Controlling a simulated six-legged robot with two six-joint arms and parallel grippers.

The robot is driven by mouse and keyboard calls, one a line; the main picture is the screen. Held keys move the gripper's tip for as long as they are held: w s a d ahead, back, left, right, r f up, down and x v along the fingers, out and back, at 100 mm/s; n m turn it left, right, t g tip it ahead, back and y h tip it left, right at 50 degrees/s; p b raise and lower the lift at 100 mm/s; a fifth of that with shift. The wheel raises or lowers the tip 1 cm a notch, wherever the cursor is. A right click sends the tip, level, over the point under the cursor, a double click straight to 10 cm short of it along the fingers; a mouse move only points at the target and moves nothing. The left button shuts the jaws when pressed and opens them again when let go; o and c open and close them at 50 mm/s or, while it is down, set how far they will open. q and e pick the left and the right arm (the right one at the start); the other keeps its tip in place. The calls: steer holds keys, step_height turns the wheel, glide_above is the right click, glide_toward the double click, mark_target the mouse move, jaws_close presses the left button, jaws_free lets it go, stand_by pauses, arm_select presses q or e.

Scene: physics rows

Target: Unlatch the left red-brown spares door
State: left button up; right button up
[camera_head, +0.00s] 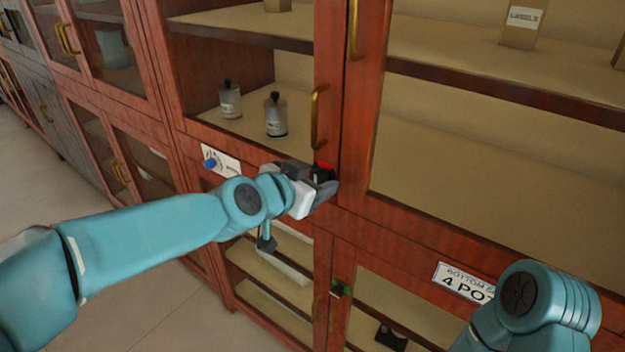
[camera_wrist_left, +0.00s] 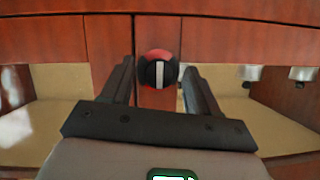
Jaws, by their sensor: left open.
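The left red-brown door (camera_head: 328,60) is a glazed door with a brass handle (camera_head: 318,118) at its right edge, and it looks closed. A round latch knob with a red rim (camera_head: 324,166) sits at the foot of the door, partly hidden by my gripper. In the left wrist view the knob (camera_wrist_left: 157,69) is black and red with an upright white bar. My left gripper (camera_head: 322,182) is at the knob. Its open fingers (camera_wrist_left: 160,78) stand on either side of it; I cannot tell whether they touch it. My right gripper is out of view.
Bottles (camera_head: 275,116) stand behind the glass. A sign (camera_head: 462,282) is near my right arm. Floor (camera_head: 130,270) is clear at left.

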arm_select(q)
steer(key=shift+s+r, duration=0.1)
steer(key=c, duration=1)
steer(key=n+h+b, duration=0.2)
steer(key=n+b, duration=0.2)
steer(key=b, duration=0.2)
steer(key=n+g+h+b, duration=0.1)
steer(key=n+h+b, duration=0.2)
steer(key=b, duration=0.3)
steer(key=n+g+h+b, duration=0.1)
steer(key=n+h+b, duration=0.1)
steer(key=n+b, duration=0.4)
steer(key=shift+w+a+f, duration=0.3)
steer(key=shift+a+f, duration=0.05)
steer(key=shift+c, duration=0.2)
steer(key=shift+h, duration=0.3)
steer(key=o, duration=1)
steer(key=shift+o, duration=0.2)
steer(key=b+v, duration=0.1)
steer(key=v, duration=1.5)
steer(key=shift+a+r, duration=0.2)
steer(key=shift+a, duration=0.05)
